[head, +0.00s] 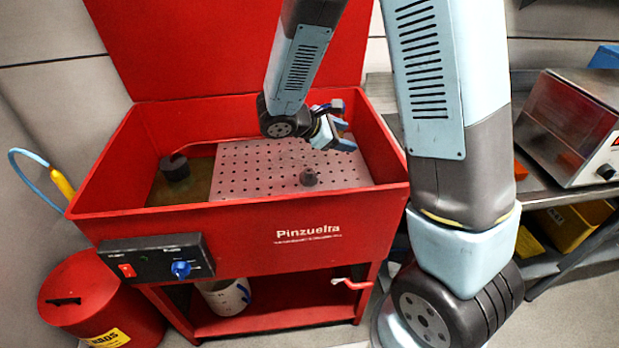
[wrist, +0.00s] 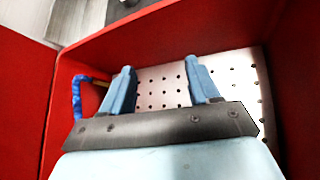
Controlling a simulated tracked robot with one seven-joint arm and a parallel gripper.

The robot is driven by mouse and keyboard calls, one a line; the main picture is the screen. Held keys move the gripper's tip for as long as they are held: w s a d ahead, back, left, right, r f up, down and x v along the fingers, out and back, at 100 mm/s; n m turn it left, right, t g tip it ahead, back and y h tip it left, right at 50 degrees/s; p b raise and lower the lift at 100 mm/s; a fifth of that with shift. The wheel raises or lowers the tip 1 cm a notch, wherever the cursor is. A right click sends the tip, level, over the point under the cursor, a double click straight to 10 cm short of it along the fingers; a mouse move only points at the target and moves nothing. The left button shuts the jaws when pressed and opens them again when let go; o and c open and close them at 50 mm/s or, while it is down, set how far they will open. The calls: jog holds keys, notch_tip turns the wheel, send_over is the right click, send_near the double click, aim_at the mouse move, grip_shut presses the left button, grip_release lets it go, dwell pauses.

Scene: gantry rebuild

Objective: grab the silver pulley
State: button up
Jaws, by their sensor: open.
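A small dark grey, round part (head: 309,177) stands on the perforated metal plate (head: 240,165) inside the red wash basin, near its front edge. It looks like a pulley, but I cannot be sure it is the silver one. My gripper (head: 345,128) is over the right back part of the basin in the head view, above and to the right of that part. In the wrist view my gripper (wrist: 160,68) has its two blue fingers apart, with only the perforated plate (wrist: 160,92) between them. No pulley shows in the wrist view.
The basin's red walls (head: 250,212) surround the plate, with a raised lid (head: 220,45) behind. A bench with a metal box (head: 575,125) is at the right. A blue curved item (wrist: 77,98) lies beside the plate.

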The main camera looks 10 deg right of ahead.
aim_at(307, 173)
jog(key=w+a+f+n+t, duration=0.1)
jog(key=a+f+n+t, duration=0.1)
jog(key=f, duration=0.3)
jog(key=w+a+f+n+t, duration=0.1)
jog(key=a+f+n+t, duration=0.1)
jog(key=a+f+n, duration=0.2)
jog(key=w+a+f+n+t+y, duration=0.1)
jog(key=w+a+f+n, duration=0.1)
jog(key=a+f, duration=0.3)
jog(key=shift+f+n+t, duration=0.4)
jog(key=shift+f+n, duration=0.1)
jog(key=shift+n, duration=0.3)
jog(key=shift+f+x, duration=0.25)
jog(key=shift+x, duration=1.6)
jog(key=shift+f+x, duration=0.2)
jog(key=shift+x, duration=1.6)
jog(key=shift+s+a, duration=0.1)
jog(key=shift+a, duration=0.15)
jog(key=shift+s, duration=0.15)
grip_shut()
